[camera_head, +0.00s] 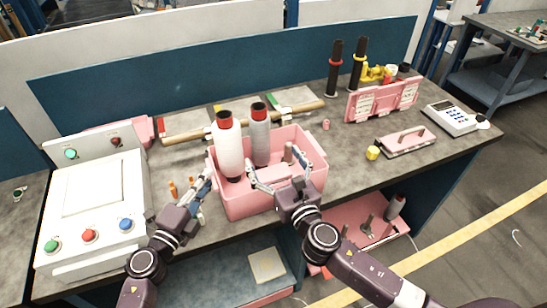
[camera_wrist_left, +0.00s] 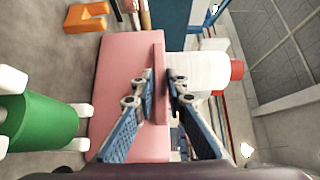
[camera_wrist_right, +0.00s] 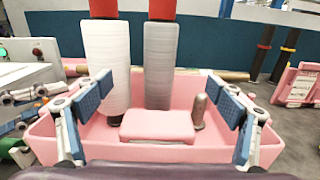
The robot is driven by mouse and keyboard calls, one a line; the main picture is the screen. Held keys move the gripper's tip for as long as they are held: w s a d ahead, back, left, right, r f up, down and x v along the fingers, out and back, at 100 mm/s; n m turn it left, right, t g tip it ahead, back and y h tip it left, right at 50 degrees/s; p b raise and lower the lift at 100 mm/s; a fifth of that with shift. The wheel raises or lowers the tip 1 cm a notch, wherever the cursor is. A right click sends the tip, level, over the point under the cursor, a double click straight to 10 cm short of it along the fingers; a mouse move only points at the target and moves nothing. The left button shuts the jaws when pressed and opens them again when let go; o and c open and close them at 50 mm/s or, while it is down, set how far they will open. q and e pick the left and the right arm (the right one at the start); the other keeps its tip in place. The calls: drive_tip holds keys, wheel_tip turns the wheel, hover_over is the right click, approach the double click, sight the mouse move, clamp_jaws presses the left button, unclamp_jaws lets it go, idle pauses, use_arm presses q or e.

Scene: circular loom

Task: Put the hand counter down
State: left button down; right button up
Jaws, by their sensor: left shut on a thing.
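I cannot make out a hand counter with certainty in any view. My left gripper (camera_head: 205,183) is at the left wall of the pink bin (camera_head: 250,207). In the left wrist view its fingers (camera_wrist_left: 162,88) are shut on the bin's pink wall (camera_wrist_left: 158,60), one on each side. My right gripper (camera_head: 274,163) is over the front of the bin. In the right wrist view its fingers (camera_wrist_right: 158,92) are wide apart with nothing between them. A pink block (camera_wrist_right: 157,125) and a metallic cylinder (camera_wrist_right: 199,111) are in the bin beyond.
A white spool (camera_head: 228,150) and a grey spool (camera_head: 260,138) stand in the bin. A control panel (camera_head: 92,200) is at left. A pink handled plate (camera_head: 407,141), a yellow object (camera_head: 372,152) and a keypad device (camera_head: 450,118) are at right. A green-and-white object (camera_wrist_left: 40,125) shows beside the bin.

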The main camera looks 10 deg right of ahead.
drive_tip(key=shift+r, duration=0.15)
drive_tip(key=shift+r, duration=0.25)
drive_tip(key=s+d, duration=0.2)
drive_tip(key=s, duration=1)
drive_tip(key=shift+r, duration=0.25)
